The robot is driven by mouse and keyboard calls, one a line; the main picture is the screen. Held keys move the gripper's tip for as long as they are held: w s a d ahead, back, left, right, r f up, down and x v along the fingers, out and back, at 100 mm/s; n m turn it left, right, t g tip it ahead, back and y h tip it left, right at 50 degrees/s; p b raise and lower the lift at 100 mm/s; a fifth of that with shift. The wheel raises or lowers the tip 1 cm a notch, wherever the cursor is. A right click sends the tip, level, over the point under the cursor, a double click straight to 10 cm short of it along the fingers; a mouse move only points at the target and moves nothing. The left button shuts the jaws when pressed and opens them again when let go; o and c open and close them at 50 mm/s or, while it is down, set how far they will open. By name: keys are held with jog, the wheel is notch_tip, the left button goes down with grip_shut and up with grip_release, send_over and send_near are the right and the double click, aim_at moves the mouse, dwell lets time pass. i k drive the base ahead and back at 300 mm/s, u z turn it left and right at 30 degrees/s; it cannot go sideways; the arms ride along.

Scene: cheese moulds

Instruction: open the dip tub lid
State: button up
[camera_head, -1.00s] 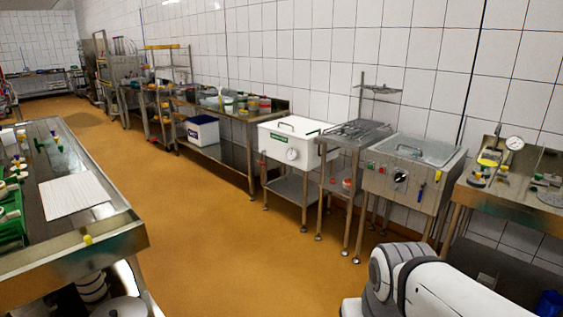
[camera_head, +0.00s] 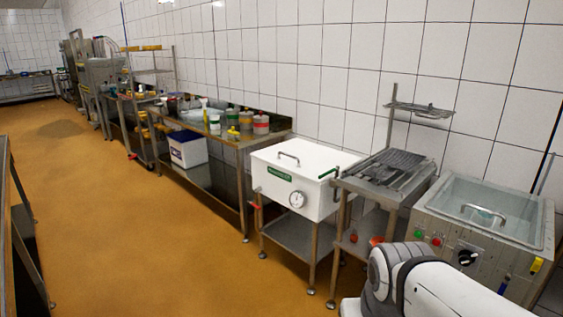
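A white tub (camera_head: 270,190) with a closed white lid stands on a steel stand in the middle right. Its lid has a metal handle (camera_head: 289,158), and its front has a green label and a round dial (camera_head: 297,200). A steel tub (camera_head: 440,258) stands at the far right with a knob and buttons on its front. Its see-through lid (camera_head: 530,213) with a bar handle (camera_head: 484,212) looks shut. I cannot tell from the labels which of the two is the dip tub. My white arm shows at the bottom right, but my gripper is out of view.
A steel drain table (camera_head: 385,180) with a raised rack stands between the tubs. A long steel bench (camera_head: 235,142) with jars and bottles runs along the wall to the left. Another table edge (camera_head: 22,240) is at the left. The orange floor (camera_head: 140,230) between is clear.

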aim_at(305, 160)
jog(key=i, duration=1.15)
jog(key=u, duration=0.35)
jog(key=i, duration=2.2)
jog(key=z, duration=0.4)
